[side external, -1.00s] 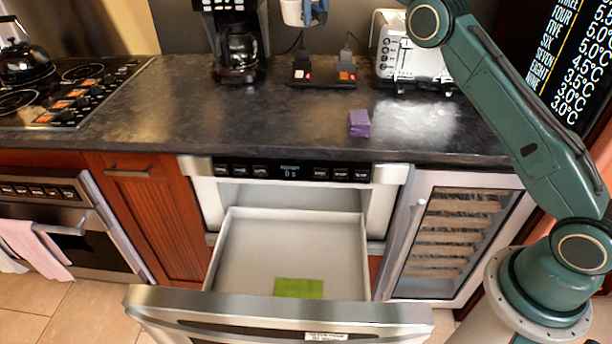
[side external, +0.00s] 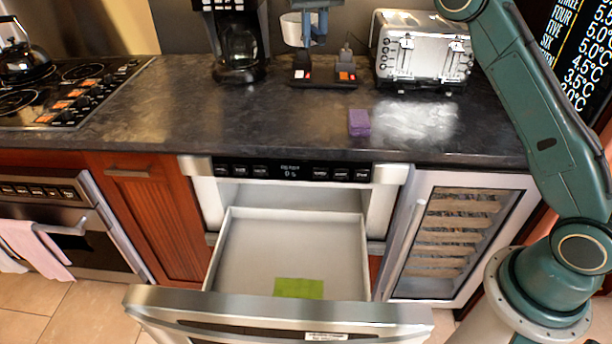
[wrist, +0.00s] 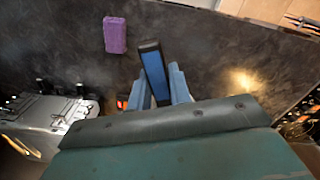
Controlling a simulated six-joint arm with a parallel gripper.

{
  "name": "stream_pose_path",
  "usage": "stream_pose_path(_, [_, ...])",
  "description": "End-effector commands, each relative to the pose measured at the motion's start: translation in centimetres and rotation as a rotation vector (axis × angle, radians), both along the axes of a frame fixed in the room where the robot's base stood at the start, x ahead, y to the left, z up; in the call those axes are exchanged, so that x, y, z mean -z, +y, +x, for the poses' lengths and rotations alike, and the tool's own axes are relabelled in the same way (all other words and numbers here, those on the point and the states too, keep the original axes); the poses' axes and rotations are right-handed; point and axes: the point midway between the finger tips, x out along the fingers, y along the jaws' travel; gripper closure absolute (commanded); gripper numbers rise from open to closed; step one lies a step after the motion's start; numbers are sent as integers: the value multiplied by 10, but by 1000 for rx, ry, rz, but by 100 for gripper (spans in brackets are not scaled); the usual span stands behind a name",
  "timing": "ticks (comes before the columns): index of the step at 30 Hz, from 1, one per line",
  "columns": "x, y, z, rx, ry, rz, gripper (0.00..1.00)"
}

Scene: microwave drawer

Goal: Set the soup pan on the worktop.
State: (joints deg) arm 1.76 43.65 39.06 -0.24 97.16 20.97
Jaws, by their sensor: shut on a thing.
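The soup pan appears as a pale, rounded metal vessel (side external: 292,29) at the top centre of the side view, partly hidden by my gripper. My blue gripper (side external: 309,38) is shut on it near the back of the dark worktop (side external: 200,115). The pan appears raised, but its exact height is unclear. In the wrist view, my gripper (wrist: 160,90) points over the worktop (wrist: 65,45). A dark bar with a blue face shows between its fingers; I cannot tell whether it is the pan's handle. The pan's bowl is not clearly visible there.
A purple block (side external: 359,122) lies on the worktop. A coffee maker (side external: 238,45), switch blocks (side external: 323,74) and toaster (side external: 422,50) line the back. The microwave drawer (side external: 225,260) is open, with a green patch inside. The left-centre worktop is clear.

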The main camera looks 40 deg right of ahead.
Motion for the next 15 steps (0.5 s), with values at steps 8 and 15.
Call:
stream_pose_path(8, [4, 0, 0, 0, -1, 1, 100])
stream_pose_path(15, [13, 0, 0, 0, 1, 0, 100])
